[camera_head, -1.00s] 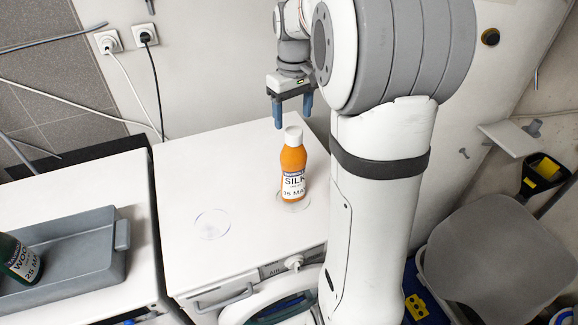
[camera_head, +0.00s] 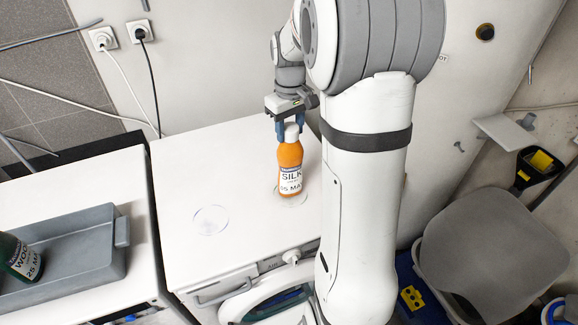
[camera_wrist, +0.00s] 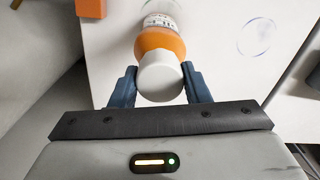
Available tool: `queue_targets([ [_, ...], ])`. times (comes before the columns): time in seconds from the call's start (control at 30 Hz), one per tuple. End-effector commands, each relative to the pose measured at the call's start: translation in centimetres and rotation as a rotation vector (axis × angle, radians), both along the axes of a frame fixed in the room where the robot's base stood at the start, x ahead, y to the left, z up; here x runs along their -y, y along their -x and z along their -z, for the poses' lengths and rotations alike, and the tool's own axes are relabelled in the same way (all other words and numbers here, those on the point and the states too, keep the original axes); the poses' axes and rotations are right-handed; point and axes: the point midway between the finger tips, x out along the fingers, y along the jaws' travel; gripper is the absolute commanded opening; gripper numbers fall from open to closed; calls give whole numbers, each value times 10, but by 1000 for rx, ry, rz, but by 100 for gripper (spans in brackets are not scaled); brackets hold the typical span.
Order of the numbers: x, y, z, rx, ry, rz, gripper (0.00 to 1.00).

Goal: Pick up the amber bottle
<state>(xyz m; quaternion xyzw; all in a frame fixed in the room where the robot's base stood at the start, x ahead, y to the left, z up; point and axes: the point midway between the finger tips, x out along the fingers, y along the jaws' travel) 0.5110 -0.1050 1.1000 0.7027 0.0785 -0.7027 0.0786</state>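The amber bottle (camera_head: 290,157) has a white cap and a white label reading SILK. It stands upright on a white appliance top (camera_head: 235,165), inside a faint ring outline. My gripper (camera_head: 292,137) is above it, fingers pointing down at the height of the cap. In the wrist view the bottle (camera_wrist: 160,40) shows its cap between the two blue-grey fingers of my gripper (camera_wrist: 159,72). The fingers are apart, one on each side of the cap, with what looks like a narrow gap. The far finger is partly hidden by the cap in the head view.
A second faint ring (camera_head: 211,220) on the same top is empty. On the left, a grey tray (camera_head: 92,262) stands on another white surface and holds a dark green bottle (camera_head: 20,257). A grey seat (camera_head: 490,250) is at the right. The wall with sockets is behind.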

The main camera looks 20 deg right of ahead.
Motion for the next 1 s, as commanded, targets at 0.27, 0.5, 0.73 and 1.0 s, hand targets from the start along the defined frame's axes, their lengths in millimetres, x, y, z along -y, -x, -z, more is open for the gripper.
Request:
queue_targets([
  [0.27, 0, 0, 0, 0, 0, -1, 19],
  [0.5, -1, 0, 0, 0, 0, -1, 0],
  [0.73, -1, 0, 0, 0, 0, -1, 0],
  [1.0, -1, -1, -1, 2, 1, -2, 0],
])
